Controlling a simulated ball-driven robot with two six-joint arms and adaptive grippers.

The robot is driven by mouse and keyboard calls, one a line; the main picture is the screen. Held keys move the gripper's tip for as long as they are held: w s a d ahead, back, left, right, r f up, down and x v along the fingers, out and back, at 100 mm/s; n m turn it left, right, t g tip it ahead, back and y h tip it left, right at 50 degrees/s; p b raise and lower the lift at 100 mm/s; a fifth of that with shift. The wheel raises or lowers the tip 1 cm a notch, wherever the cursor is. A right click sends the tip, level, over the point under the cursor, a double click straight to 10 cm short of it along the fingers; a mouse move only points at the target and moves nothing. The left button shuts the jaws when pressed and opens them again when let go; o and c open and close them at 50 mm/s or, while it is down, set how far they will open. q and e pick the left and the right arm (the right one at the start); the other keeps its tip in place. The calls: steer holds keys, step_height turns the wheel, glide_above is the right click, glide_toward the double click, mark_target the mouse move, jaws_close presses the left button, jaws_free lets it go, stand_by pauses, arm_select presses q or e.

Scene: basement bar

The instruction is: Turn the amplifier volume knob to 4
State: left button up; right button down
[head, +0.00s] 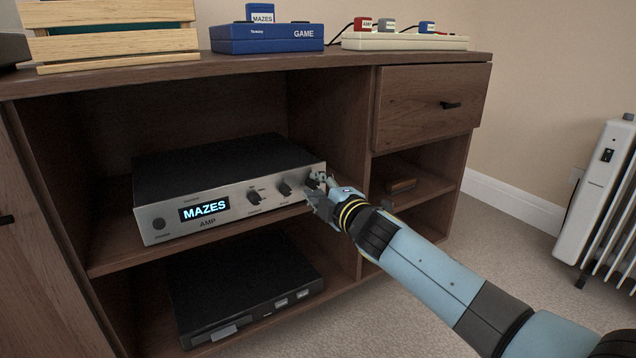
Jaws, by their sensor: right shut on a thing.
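The amplifier (226,193) sits on the upper shelf of the wooden cabinet, with a silver front, the label AMP and a lit display (204,209) reading MAZES. Two dark knobs, a left one (254,197) and a middle one (284,189), show on its front. My right gripper (318,186) is at the right end of the front, shut on a knob there. The fingers hide most of that knob, and its setting cannot be read. My left gripper is not in view.
A black player (245,285) lies on the shelf below. The cabinet's wooden divider (345,130) stands close to the right of my gripper. A blue game console (266,38) and a white power strip (405,41) are on top. A white radiator (598,190) stands at right.

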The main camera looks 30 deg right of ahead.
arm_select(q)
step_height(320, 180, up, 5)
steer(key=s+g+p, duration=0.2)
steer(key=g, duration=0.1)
arm_select(e)
steer(key=m, duration=0.3)
steer(key=shift+r, duration=0.25)
steer(key=m+p, duration=0.4)
steer(key=shift+d+y, duration=0.1)
steer(key=shift+y, duration=0.3)
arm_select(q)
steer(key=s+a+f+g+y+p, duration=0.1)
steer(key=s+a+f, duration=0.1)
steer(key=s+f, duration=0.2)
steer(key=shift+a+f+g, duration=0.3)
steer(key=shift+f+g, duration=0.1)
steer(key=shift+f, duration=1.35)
arm_select(e)
steer(key=shift+f+m, duration=0.25)
steer(key=shift+m, duration=0.55)
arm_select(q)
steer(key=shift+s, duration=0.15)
arm_select(e)
steer(key=c, duration=1.1)
jaws_free()
steer(key=s, duration=0.8)
steer(key=s+r, duration=0.1)
steer(key=s, duration=0.3)
steer(key=shift+d, duration=0.25)
